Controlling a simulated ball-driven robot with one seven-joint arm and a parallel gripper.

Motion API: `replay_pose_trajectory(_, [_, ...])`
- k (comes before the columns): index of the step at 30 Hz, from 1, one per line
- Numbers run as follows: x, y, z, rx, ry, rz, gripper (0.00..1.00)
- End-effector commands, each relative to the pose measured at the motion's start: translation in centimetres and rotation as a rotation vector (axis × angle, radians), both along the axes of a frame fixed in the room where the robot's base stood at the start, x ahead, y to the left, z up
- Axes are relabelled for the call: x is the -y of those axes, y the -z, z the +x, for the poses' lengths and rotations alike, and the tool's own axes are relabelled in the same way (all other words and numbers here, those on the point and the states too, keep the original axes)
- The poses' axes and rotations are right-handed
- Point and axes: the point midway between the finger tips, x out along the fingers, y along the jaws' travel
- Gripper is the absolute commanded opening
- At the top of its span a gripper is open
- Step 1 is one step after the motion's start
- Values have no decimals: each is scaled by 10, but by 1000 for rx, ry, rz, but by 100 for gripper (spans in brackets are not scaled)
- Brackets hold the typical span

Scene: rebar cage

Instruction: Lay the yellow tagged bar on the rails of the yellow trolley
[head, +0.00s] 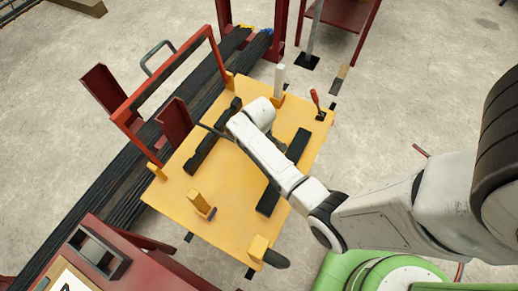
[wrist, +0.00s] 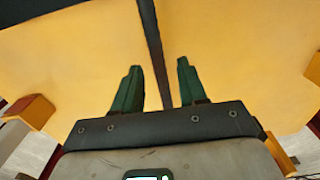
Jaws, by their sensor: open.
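The yellow trolley (head: 228,178) has a flat top with two black rails, a left one (head: 205,150) and a right one (head: 270,200). A thin dark bar (head: 210,130) sticks out leftward from under my wrist near the left rail's far end. In the wrist view a thin dark bar (wrist: 153,45) runs between my gripper's (wrist: 157,66) two green fingers, which are apart. No yellow tag shows on this bar. My wrist hides its middle in the head view. I cannot tell whether it touches the rails.
Long dark bars (head: 115,190) lie in a bundle left of the trolley, with yellow and blue patches at the far end. A red frame (head: 165,75) stands beside it. Yellow blocks, a white post (head: 279,80) and a red-handled tool (head: 316,100) stand on the trolley.

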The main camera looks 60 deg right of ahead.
Motion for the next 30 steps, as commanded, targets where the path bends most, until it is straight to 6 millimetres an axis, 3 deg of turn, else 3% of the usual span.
replay_pose_trajectory(15, [0,-96,1,3,1,-1,42])
replay_pose_trajectory(22, [-1,-115,-1,1,1,-2,42])
replay_pose_trajectory(26, [-11,-115,-18,3,7,-21,42])
replay_pose_trajectory(30, [-38,-117,-54,22,21,-50,42])
